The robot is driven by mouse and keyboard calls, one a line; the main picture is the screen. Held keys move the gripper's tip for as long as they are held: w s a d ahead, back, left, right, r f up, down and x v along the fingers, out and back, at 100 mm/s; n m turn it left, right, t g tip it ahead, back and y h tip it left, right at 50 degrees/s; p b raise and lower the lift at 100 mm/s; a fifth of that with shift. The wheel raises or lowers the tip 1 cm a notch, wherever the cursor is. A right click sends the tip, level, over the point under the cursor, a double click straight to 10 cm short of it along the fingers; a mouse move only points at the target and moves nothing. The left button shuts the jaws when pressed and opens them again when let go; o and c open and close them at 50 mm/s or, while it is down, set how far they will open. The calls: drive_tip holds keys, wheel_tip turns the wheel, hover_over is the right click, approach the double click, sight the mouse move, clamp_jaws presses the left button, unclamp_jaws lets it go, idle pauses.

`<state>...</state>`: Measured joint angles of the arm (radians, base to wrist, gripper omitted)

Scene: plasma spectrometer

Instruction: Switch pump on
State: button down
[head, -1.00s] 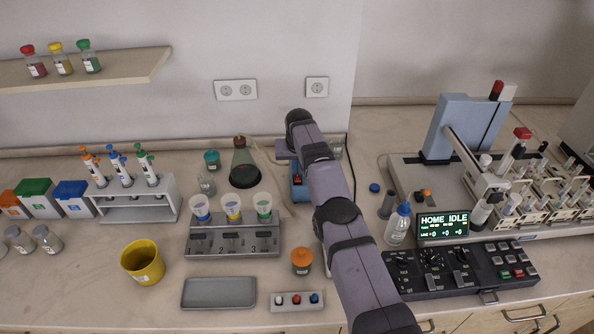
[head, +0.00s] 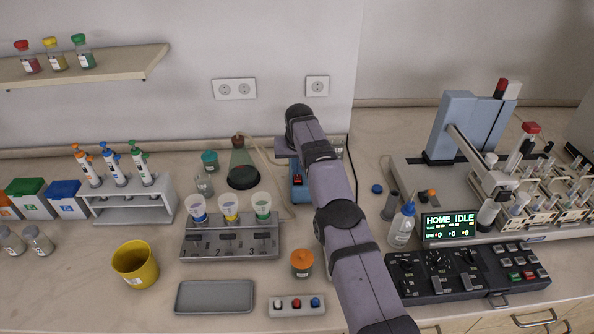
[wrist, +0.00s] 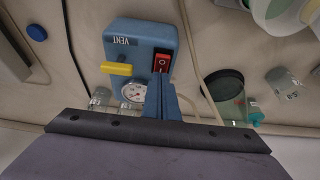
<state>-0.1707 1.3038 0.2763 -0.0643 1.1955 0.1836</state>
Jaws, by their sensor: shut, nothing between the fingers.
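The blue pump box (wrist: 143,47) carries a VENT label, a yellow lever (wrist: 117,69), a round gauge (wrist: 134,91) and a red rocker switch (wrist: 161,62) in a dark frame. In the head view the pump (head: 298,193) stands partly hidden beside my arm. My gripper (wrist: 161,79) is shut and empty, its blue fingertips at the lower edge of the switch in the wrist view. I cannot tell whether they touch it or which way the rocker is tipped. My fingers hide part of the box near the gauge.
A flask (head: 243,169) with dark contents stands left of the pump, and a tube runs beside it. A funnel rack (head: 230,247) stands in front. The spectrometer's display (head: 449,226) reads HOME IDLE. A black control panel (head: 468,274) lies at right.

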drive_tip(key=shift+s+f+b, duration=0.8)
drive_tip(key=shift+b, duration=1.75)
drive_tip(key=shift+s+r+b, duration=0.15)
drive_tip(key=shift+s+b, duration=0.05)
drive_tip(key=shift+b, duration=0.2)
drive_tip(key=shift+r, duration=0.45)
drive_tip(key=w+p+v, duration=0.1)
drive_tip(key=p+v, duration=0.1)
drive_tip(key=v, duration=1.2)
drive_tip(key=shift+w+r, duration=0.25)
drive_tip(key=shift+r, duration=0.15)
drive_tip(key=shift+r, duration=0.15)
drive_tip(key=p, duration=0.5)
drive_tip(key=shift+w+d+r, duration=0.1)
drive_tip(key=shift+w+r, duration=0.05)
drive_tip(key=shift+r, duration=0.1)
